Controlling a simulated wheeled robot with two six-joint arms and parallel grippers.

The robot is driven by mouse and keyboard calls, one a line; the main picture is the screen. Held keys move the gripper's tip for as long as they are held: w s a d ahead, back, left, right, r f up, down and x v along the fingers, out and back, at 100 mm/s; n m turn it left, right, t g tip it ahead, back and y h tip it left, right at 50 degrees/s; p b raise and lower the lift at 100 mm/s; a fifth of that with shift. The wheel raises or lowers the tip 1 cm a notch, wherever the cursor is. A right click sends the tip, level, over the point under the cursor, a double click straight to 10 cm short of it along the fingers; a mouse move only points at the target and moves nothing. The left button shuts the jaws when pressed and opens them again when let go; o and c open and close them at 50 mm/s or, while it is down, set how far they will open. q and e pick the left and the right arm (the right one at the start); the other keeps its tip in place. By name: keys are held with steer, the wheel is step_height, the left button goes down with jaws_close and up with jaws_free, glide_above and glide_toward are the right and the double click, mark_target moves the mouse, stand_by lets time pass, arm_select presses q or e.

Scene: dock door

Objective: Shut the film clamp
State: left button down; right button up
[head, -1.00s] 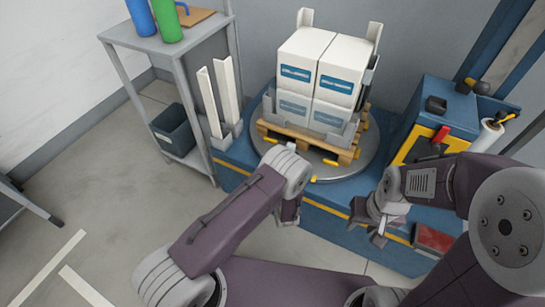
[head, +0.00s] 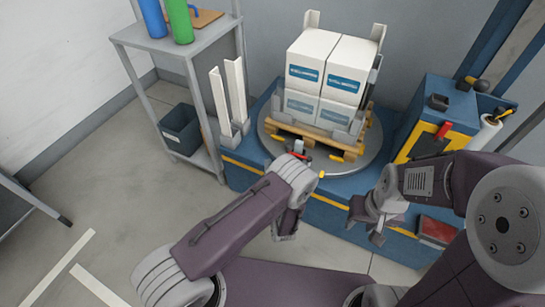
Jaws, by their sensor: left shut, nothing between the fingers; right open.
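A small grey upright piece with a red tip (head: 298,147) stands at the near edge of the round turntable (head: 352,178), just beyond my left wrist; it may be the film clamp, but its lower part is hidden and I cannot tell its state. My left gripper (head: 285,228) points down in front of the blue base, shut and empty, apart from that piece. My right gripper (head: 370,226) is open and empty before the base's right part. A red lever (head: 442,131) sits on the yellow-edged panel of the blue cabinet (head: 452,108).
White boxes (head: 318,75) stand on a wooden pallet (head: 342,152) on the turntable, with upright corner guards. A grey shelf (head: 180,52) stands left, with a dark bin (head: 181,130) below. A film roll (head: 487,134) is right.

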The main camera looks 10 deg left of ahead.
arm_select(q)
steer(key=shift+s+a+r+p, duration=0.1)
steer(key=shift+s+a+p, duration=0.25)
steer(key=shift+s, duration=0.5)
steer(key=shift+s+a+p, duration=0.15)
steer(key=shift+s+a, duration=0.3)
steer(key=shift+s, duration=0.35)
steer(key=shift+s+a+r+p, duration=0.1)
steer(key=shift+s+a+p, duration=0.25)
steer(key=shift+s, duration=0.5)
